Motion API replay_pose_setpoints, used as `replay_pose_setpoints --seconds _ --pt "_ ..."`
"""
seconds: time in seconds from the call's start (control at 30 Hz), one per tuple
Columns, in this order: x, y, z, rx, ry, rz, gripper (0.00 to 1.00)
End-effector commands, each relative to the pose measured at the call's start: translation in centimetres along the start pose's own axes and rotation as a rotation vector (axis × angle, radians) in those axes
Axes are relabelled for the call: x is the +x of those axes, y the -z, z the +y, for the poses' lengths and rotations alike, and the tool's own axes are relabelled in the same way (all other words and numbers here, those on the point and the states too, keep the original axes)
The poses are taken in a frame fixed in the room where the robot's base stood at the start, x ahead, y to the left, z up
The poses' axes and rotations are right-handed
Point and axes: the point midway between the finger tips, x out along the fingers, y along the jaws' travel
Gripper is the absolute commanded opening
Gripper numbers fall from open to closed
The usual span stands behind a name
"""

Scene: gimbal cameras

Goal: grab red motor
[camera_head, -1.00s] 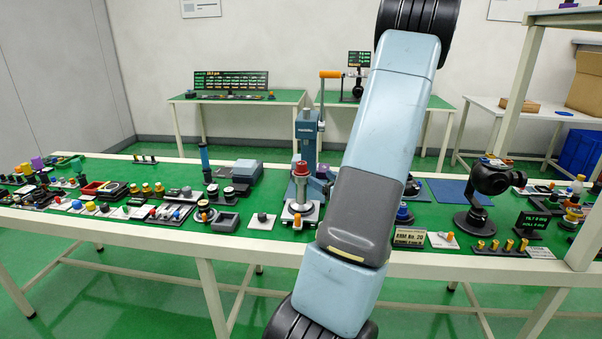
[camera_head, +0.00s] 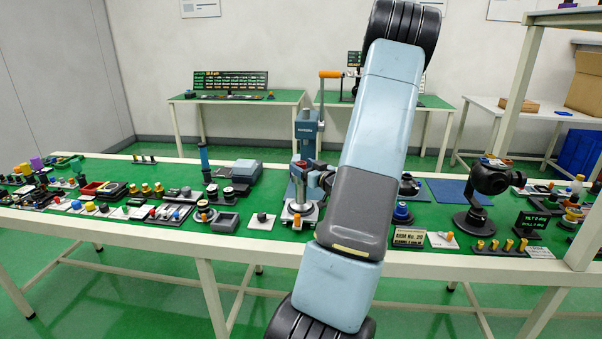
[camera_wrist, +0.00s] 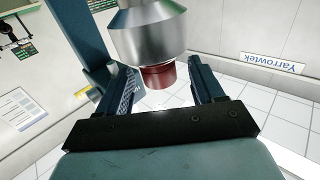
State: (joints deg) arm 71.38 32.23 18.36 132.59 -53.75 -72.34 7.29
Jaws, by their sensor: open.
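The red motor (camera_wrist: 158,77) shows in the wrist view between the tips of my two fingers, with a gap on each side. It is a short dark-red cylinder joined to a wide silver metal body (camera_wrist: 150,32), which the picture shows upside down. My gripper (camera_wrist: 161,84) is open and not touching the red part as far as I can see. In the head view the red motor (camera_head: 300,165) sits on the blue stand (camera_head: 307,127) near the middle of the table, and my gripper (camera_head: 318,174) is close against its right side, partly hidden by my arm.
The blue upright of the stand (camera_wrist: 82,42) rises close to my left finger in the wrist view. Small parts crowd the green table (camera_head: 150,172) on the left. A black gimbal camera (camera_head: 490,182) stands on the right. A blue mat (camera_head: 450,190) lies bare beside it.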

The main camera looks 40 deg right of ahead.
Motion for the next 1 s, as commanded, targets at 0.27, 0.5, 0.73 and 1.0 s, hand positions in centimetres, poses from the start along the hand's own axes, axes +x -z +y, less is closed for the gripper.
replay_pose_setpoints --seconds 0.27,0.5,0.73,1.0 --pt "3.2 0.2 0.1 -0.001 -0.001 0.000 0.67" --pt "3.3 0.2 0.1 0.000 -0.001 0.000 0.64" --pt "3.3 0.2 0.1 0.000 -0.001 0.000 0.42" --pt "3.3 0.2 0.1 0.000 -0.001 0.000 0.17"
